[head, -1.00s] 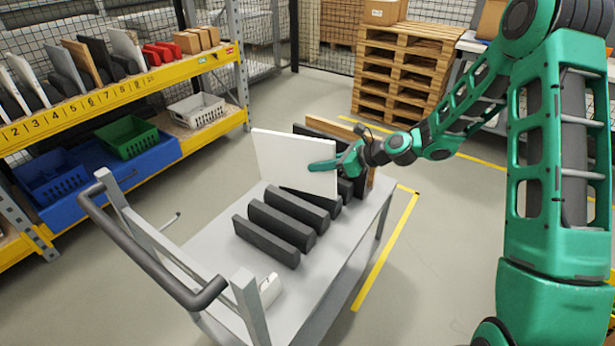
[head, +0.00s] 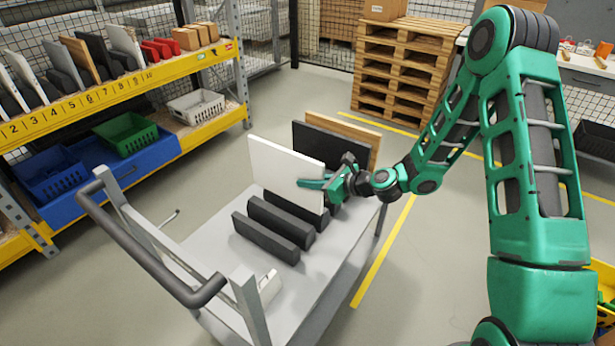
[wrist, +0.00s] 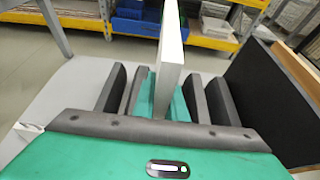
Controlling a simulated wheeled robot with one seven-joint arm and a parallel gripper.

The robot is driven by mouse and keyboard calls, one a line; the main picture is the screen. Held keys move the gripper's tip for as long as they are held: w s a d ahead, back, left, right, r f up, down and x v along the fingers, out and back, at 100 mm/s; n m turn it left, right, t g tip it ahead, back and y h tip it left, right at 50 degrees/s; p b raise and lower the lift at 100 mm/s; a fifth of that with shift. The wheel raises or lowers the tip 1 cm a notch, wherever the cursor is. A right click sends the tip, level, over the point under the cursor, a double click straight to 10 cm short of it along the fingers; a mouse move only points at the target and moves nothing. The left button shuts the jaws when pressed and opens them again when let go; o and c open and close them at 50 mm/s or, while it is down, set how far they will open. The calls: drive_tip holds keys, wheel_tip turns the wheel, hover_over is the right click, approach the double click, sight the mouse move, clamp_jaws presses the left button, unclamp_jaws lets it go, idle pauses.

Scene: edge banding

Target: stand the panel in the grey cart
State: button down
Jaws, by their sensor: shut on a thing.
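The white panel (head: 278,168) stands upright on edge over the grey cart (head: 318,268), among its dark dividers (head: 265,238). My gripper (head: 312,184) is shut on the panel near its right end. In the wrist view the panel (wrist: 170,55) rises between my green fingers (wrist: 165,92), with dark dividers (wrist: 131,92) on both sides of it. In the head view its lower edge meets the back of a divider. I cannot tell whether it touches the cart deck.
A black panel (head: 318,140) and a wooden panel (head: 350,128) stand behind the white one on the cart. The cart's handle (head: 150,250) and a small white item (head: 269,286) are at the near end. A yellow shelf rack (head: 110,95) stands left, pallets (head: 405,75) behind.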

sight(302, 205)
drive_tip(key=shift+f, duration=5.15)
drive_tip(key=c, duration=1.7)
unclamp_jaws()
drive_tip(key=shift+f, duration=0.1)
